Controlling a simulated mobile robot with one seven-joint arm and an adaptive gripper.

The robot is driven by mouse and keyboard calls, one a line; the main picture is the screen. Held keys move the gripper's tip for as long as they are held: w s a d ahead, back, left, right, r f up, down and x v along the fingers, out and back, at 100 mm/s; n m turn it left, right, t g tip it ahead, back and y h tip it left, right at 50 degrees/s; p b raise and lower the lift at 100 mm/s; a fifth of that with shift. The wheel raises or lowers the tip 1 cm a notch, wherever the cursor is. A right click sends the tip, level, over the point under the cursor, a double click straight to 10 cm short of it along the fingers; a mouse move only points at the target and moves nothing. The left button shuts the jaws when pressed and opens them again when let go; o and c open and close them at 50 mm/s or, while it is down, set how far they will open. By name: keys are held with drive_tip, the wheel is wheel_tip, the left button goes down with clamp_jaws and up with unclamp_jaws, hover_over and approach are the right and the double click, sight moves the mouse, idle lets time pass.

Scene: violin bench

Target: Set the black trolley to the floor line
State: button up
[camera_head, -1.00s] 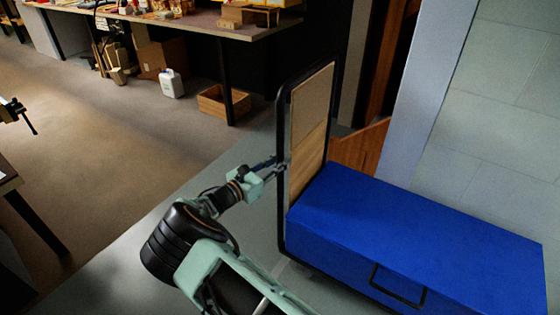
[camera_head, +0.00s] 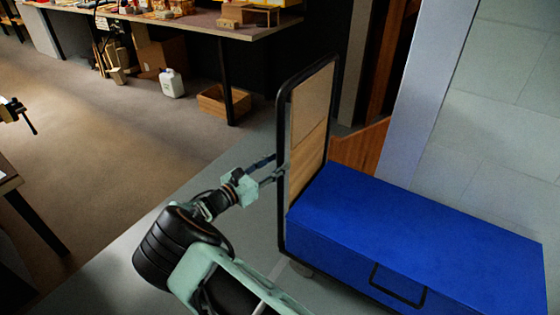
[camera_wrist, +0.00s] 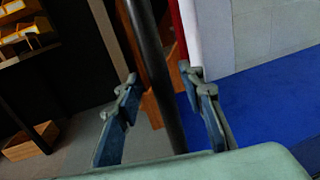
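The black trolley's tubular frame (camera_head: 281,205) stands upright at the centre of the head view, with a tan panel inside it. A large blue box (camera_head: 430,230) lies behind the panel on the trolley's right. My gripper (camera_head: 270,170) is at the left post of the frame. In the wrist view my gripper (camera_wrist: 163,110) has its fingers apart, with the dark post (camera_wrist: 155,70) running between them and a gap on each side. A short pale strip (camera_head: 277,269) shows on the floor by the trolley's lower left corner; I cannot tell if it is the floor line.
A workbench (camera_head: 200,22) stands at the back left, with a white jug (camera_head: 171,84) and a wooden crate (camera_head: 215,101) beneath it. A pale pillar (camera_head: 428,100) rises behind the blue box. Another table edge (camera_head: 8,180) is at far left.

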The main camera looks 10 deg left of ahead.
drive_tip(key=v, duration=1)
